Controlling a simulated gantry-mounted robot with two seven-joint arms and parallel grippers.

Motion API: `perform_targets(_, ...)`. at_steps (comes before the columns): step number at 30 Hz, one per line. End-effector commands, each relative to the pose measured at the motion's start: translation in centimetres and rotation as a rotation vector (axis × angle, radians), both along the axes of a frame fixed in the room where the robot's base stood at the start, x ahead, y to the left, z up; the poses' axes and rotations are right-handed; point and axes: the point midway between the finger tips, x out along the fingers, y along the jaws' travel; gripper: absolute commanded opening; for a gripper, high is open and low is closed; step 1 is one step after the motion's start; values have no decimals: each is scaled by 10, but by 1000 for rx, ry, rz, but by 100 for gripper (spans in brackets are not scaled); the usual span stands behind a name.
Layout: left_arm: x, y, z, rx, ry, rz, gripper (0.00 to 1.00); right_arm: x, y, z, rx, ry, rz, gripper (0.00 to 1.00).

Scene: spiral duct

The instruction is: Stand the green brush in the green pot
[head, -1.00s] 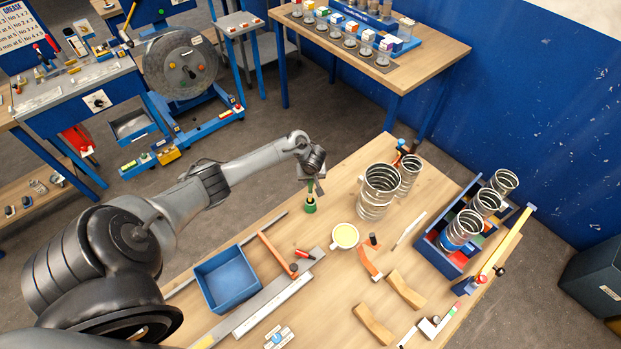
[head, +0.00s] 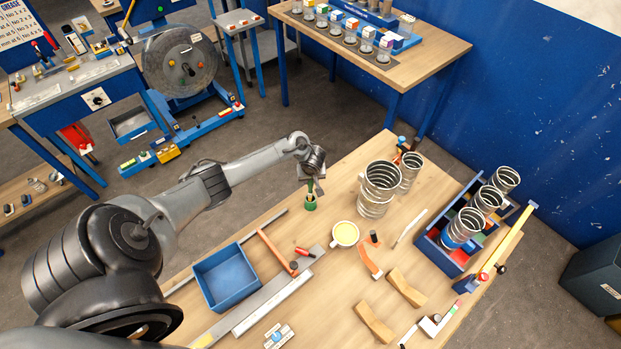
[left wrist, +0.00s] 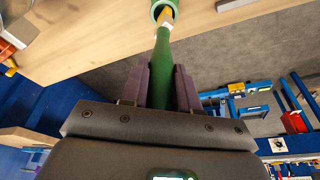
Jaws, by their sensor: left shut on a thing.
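The green pot (head: 310,204) stands on the table right below the gripper. In the left wrist view the pot (left wrist: 164,6) is at the top edge, partly cut off. The brush's yellowish tip is at the pot's mouth. How deep it sits inside I cannot tell. My right gripper is not in view.
A blue bin (head: 226,278), an orange-handled tool (head: 277,251) and metal rails lie nearer. A blue crate (head: 440,246) with more ducts is at the right.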

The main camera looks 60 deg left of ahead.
Motion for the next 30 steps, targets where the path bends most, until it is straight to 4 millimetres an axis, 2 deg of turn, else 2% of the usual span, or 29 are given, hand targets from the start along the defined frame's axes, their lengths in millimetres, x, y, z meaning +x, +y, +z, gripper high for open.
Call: perform_targets(30,0,0,-26,0,0,1,0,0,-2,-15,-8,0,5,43)
